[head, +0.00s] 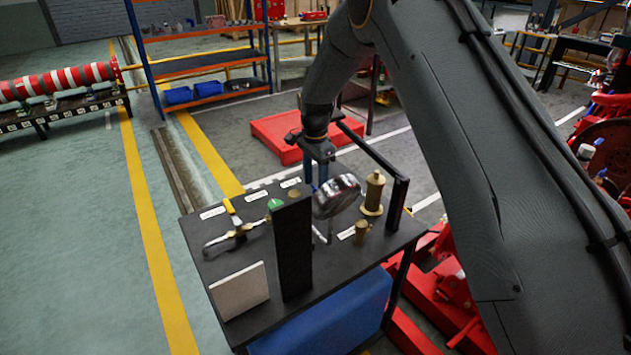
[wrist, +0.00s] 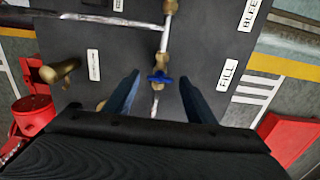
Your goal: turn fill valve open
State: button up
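The fill valve (wrist: 160,78) has a small blue handle on a brass body, in line with a thin metal pipe. The white FILL label (wrist: 227,75) lies to its right on the dark panel. My gripper (wrist: 159,76) is open, its two blue fingers pointing at the valve. The handle shows between the fingertips with a gap on each side; I cannot tell whether it lies level with or beyond the tips. In the head view my gripper (head: 316,172) points down over the black bench (head: 222,262), behind the round gauge (head: 337,195), and the valve is hidden there.
A tall dark post (head: 293,245) and a brass cylinder (head: 374,193) stand close to my gripper. A yellow-handled valve (head: 229,206) and a pale plate (head: 240,290) are at the bench's left. A red platform (head: 290,135) lies on the floor behind.

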jog(key=c, duration=0.9)
jog(key=shift+c, duration=0.2)
jog(key=shift+n, duration=0.3)
jog(key=n+b, duration=0.1)
jog(key=n, duration=0.2)
jog(key=shift+n+b, duration=0.35)
jog(key=shift+n, duration=0.05)
jog(key=n+b, duration=0.1)
jog(key=n, duration=0.3)
jog(key=n+b, duration=0.1)
jog(key=n, duration=0.4)
jog(key=shift+n+b, duration=0.4)
jog(key=shift+n, duration=1.4)
